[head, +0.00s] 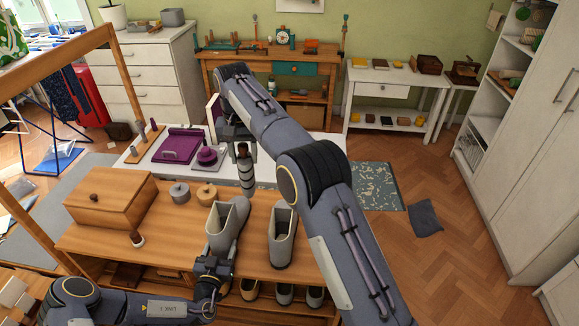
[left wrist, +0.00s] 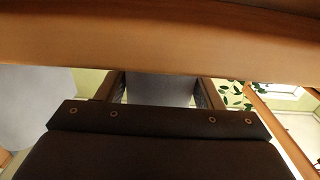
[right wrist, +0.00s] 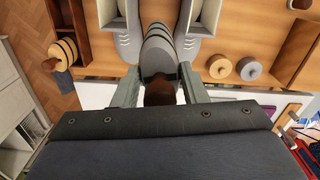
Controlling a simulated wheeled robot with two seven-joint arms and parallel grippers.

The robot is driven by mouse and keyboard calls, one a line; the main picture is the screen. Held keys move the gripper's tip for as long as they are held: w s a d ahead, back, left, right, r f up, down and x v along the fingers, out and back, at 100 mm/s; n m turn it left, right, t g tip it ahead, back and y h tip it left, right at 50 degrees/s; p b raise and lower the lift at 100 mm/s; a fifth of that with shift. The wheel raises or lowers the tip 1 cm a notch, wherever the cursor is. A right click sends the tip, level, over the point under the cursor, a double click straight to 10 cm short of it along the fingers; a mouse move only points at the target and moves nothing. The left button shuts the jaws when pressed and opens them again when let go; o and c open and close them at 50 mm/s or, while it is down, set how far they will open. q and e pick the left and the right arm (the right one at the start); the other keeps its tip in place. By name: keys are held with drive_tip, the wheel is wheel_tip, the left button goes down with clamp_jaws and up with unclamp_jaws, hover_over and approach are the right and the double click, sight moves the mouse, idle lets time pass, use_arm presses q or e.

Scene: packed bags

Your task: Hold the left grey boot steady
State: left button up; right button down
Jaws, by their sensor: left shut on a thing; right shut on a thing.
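The left grey boot (head: 228,222) stands upright on the wooden bench (head: 165,235), with its open top showing. My left gripper (head: 212,262) is low at the boot's near side and shut on it. In the left wrist view grey boot surface (left wrist: 160,90) fills the space between the fingers. My right gripper (head: 241,142) is above and behind the boots, shut on the dark brown knob of a grey, black-striped insert (head: 246,172). In the right wrist view the insert (right wrist: 158,45) hangs between the fingers, apart from the bench as far as I can tell.
The other grey boot (head: 282,238) stands to the right. A lidded wooden box (head: 108,195), two round tins (head: 180,193) and a small brown-topped peg (head: 137,238) are on the bench's left. A white table with purple items (head: 178,146) is behind. Shoes (head: 284,293) sit below.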

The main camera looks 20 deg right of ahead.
drive_tip(key=s+a+r+m, duration=0.1)
drive_tip(key=s+a+m, duration=0.1)
drive_tip(key=a, duration=0.7)
drive_tip(key=shift+m, duration=0.3)
drive_tip(key=shift+a+f, duration=0.15)
drive_tip(key=shift+f, duration=0.8)
drive_tip(key=shift+a+f, duration=0.2)
drive_tip(key=shift+f, duration=0.7)
drive_tip(key=shift+a+f, duration=0.15)
drive_tip(key=shift+f, duration=0.95)
drive_tip(key=shift+s+f, duration=0.1)
drive_tip(key=shift+f, duration=1.15)
drive_tip(key=shift+f, duration=0.15)
wheel_tip(320, 180, down, 9)
drive_tip(key=shift+f, duration=0.15)
drive_tip(key=c, duration=0.8)
unclamp_jaws()
drive_tip(key=shift+o, duration=0.2)
